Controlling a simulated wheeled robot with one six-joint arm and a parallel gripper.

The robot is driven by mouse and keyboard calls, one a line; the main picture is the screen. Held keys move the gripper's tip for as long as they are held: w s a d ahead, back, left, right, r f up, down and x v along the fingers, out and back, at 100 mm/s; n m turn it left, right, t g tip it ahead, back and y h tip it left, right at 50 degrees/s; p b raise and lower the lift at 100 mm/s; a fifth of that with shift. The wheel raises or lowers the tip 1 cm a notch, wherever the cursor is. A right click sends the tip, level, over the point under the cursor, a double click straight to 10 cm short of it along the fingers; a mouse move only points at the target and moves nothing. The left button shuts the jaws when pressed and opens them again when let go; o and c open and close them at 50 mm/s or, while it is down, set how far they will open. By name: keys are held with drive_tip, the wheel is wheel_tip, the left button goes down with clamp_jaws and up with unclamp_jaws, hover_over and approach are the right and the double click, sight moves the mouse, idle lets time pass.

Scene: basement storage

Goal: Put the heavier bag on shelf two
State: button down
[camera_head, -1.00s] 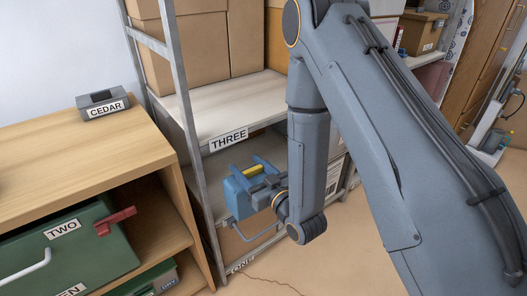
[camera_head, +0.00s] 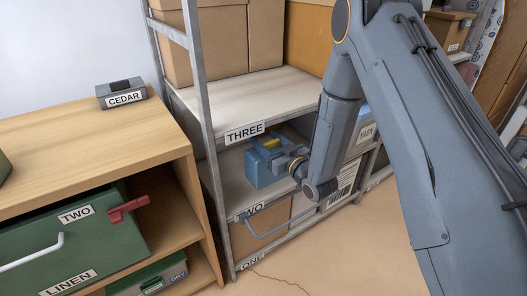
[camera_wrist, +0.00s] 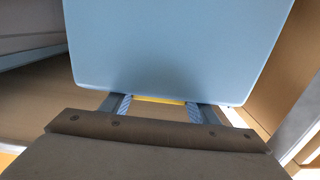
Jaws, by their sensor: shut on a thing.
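My gripper (camera_head: 288,160) is shut on the blue bag (camera_head: 260,172) by its yellow part (camera_head: 267,143). The bag is upright inside the metal rack, over the board labelled TWO (camera_head: 250,211) and under the one labelled THREE (camera_head: 245,132). I cannot tell whether its base touches the board. In the wrist view the bag (camera_wrist: 175,45) fills the upper middle, with a strip of yellow (camera_wrist: 158,99) between the fingers (camera_wrist: 157,107). No second bag can be made out.
Cartons (camera_head: 225,45) fill the upper rack. A rack post (camera_head: 208,130) stands close left of the bag. Floor at right is clear.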

drive_tip(key=w+d, duration=0.1)
drive_tip(key=w, duration=0.5)
wheel_tip(320, 180, down, 7)
drive_tip(key=shift+w+r+b, duration=0.15)
drive_tip(key=shift+w+b, duration=0.25)
drive_tip(key=shift+w, duration=0.05)
drive_tip(key=c, duration=0.7)
unclamp_jaws()
drive_tip(key=shift+f, duration=0.25)
drive_tip(key=shift+r, duration=0.1)
